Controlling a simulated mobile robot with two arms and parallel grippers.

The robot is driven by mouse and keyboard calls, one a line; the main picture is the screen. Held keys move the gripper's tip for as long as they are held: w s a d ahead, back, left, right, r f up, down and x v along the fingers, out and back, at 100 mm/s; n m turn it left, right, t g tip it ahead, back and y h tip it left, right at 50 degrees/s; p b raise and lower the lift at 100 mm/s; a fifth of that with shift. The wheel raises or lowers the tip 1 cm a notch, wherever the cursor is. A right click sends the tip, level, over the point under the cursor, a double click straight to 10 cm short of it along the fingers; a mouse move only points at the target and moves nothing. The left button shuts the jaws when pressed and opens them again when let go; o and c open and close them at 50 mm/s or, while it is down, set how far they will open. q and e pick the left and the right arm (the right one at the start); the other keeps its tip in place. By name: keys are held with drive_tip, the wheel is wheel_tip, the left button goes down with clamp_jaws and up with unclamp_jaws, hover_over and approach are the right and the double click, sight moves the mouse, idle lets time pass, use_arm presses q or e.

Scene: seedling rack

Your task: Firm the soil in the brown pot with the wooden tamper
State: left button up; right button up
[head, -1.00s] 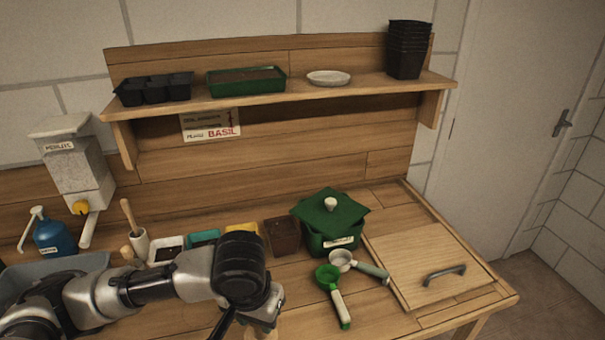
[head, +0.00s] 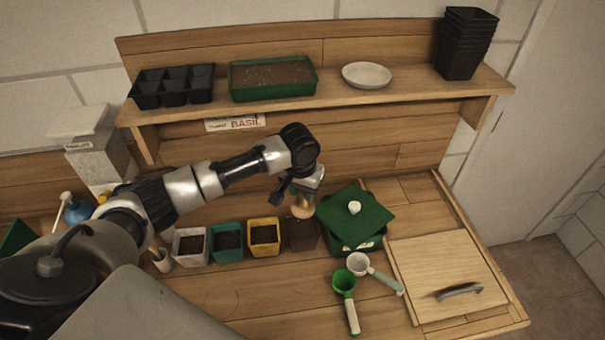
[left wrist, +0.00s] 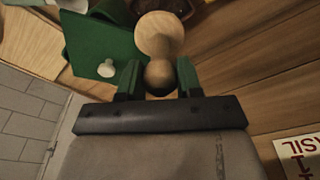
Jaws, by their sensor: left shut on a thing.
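My left gripper (head: 308,188) is shut on the wooden tamper (head: 302,208), a pale wooden tool with rounded parts. It holds the tamper over the brown pot (head: 303,234), which stands at the right end of a row of pots. The tamper's lower part appears at the pot's mouth; I cannot tell whether it touches the soil. In the left wrist view the tamper (left wrist: 158,36) sits between the two green fingers of the gripper (left wrist: 159,78). My right gripper is not in view.
A green bin (head: 350,240) with a loose green lid (head: 358,212) stands right beside the brown pot. Yellow (head: 263,235), teal (head: 227,240) and white (head: 190,245) pots stand to its left. Scoops (head: 345,290) lie in front. The shelf (head: 420,92) overhangs behind.

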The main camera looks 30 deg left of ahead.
sight(303, 209)
use_arm(q)
drive_tip(key=shift+w+a+f, duration=0.15)
drive_tip(key=shift+w+a, duration=0.05)
drive_tip(key=shift+w, duration=0.1)
drive_tip(key=shift+w+f, duration=0.2)
drive_tip(key=shift+f, duration=0.5)
drive_tip(key=shift+s+f, duration=0.15)
drive_tip(key=shift+f, duration=0.1)
wheel_tip(303, 209, down, 4)
drive_tip(key=b, duration=0.4)
drive_tip(key=shift+f, duration=0.15)
drive_tip(key=shift+f+b, duration=0.2)
drive_tip(key=shift+b, duration=0.25)
drive_tip(key=shift+f, duration=0.8)
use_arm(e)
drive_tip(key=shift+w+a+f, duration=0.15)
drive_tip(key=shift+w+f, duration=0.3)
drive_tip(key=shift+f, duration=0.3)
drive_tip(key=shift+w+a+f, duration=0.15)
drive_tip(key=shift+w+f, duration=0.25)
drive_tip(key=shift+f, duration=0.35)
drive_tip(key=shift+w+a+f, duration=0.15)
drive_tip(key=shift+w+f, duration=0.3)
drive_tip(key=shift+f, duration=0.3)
use_arm(q)
drive_tip(key=shift+f, duration=0.4)
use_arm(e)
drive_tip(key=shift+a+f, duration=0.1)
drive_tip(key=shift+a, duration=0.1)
